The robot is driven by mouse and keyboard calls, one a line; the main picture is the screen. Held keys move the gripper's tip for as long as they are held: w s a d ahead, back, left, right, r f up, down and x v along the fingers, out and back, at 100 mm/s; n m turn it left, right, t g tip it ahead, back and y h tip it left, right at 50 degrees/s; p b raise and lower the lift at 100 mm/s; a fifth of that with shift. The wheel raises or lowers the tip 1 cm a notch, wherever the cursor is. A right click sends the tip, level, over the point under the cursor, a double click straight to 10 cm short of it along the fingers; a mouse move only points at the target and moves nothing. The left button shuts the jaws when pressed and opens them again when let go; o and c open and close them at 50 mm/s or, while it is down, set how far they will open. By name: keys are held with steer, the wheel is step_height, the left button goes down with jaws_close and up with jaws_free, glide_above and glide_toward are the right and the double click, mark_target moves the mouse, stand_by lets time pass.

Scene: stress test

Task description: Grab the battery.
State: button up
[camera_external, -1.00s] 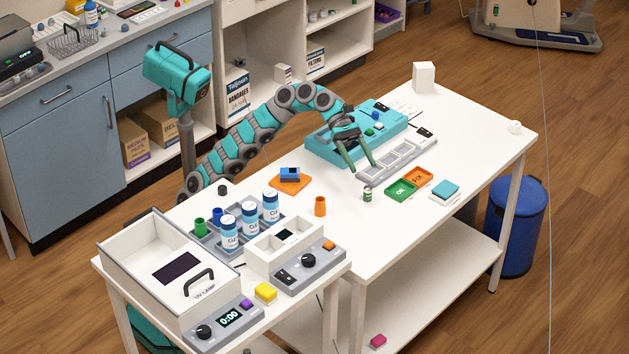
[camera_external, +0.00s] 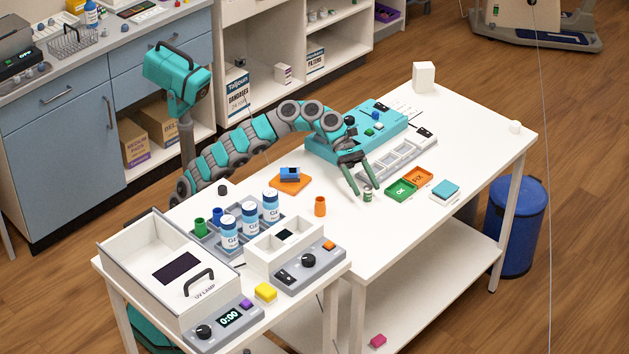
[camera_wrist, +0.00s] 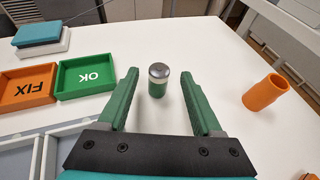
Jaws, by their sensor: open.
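The battery (camera_external: 367,194) is a small green cylinder with a silver top, standing upright on the white table. In the wrist view the battery (camera_wrist: 158,80) stands ahead of my gripper, near the line between the two fingertips. My gripper (camera_external: 364,188) is open, its green fingers pointing down toward the battery from above the table. In the wrist view the fingers of my gripper (camera_wrist: 160,75) are spread on either side, with a gap between each finger and the battery. Nothing is held.
A green OK tray (camera_external: 402,190) and an orange FIX tray (camera_external: 421,175) lie right of the battery. An orange cylinder (camera_external: 320,206) stands to its left. A grey compartment strip (camera_external: 385,163) lies behind it. The table in front of the battery is clear.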

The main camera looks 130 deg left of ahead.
mark_target(370, 194)
steer(key=x, duration=0.5)
steer(key=shift+w, duration=0.2)
jaws_close()
stand_by(0.3)
